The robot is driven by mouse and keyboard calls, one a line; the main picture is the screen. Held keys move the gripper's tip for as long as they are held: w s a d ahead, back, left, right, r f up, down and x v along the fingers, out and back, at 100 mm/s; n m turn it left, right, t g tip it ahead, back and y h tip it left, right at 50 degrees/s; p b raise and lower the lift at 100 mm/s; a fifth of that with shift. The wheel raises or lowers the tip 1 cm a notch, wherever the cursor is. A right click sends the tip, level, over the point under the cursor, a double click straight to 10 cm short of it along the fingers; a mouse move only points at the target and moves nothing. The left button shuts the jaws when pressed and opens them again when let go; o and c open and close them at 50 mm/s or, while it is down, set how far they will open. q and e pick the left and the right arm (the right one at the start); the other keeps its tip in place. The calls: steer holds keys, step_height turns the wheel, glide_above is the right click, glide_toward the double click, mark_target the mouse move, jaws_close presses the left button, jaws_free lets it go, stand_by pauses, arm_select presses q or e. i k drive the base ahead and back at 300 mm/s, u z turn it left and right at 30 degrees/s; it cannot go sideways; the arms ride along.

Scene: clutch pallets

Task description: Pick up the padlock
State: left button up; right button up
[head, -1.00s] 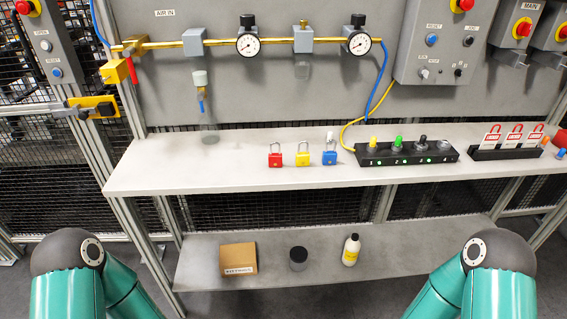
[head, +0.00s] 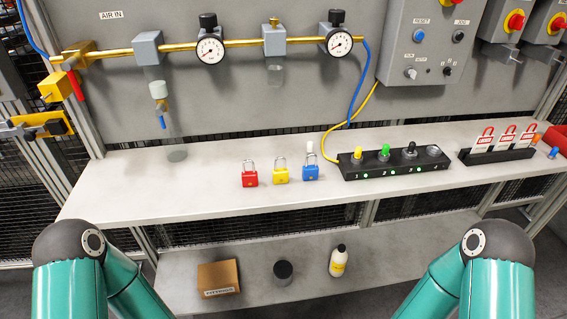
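Three padlocks stand in a row on the upper shelf (head: 120,198) in the head view. They are a red padlock (head: 250,179), a yellow padlock (head: 281,175) and a blue padlock (head: 311,172), each with a metal shackle pointing up. They stand apart from one another. My two teal arms show at the lower left and lower right corners. Both grippers are outside the picture, and neither arm reaches the padlocks.
A black block with several knobs (head: 395,168) stands right of the padlocks, then a rack of red-and-white tags (head: 497,152). A brass pipe with gauges (head: 210,50) runs above. A box (head: 218,279), a dark jar (head: 283,272) and a bottle (head: 338,261) stand on the lower shelf.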

mark_target(280, 175)
steer(key=i, duration=0.55)
steer(key=k, duration=1.35)
steer(key=u, duration=0.75)
steer(key=i, duration=1)
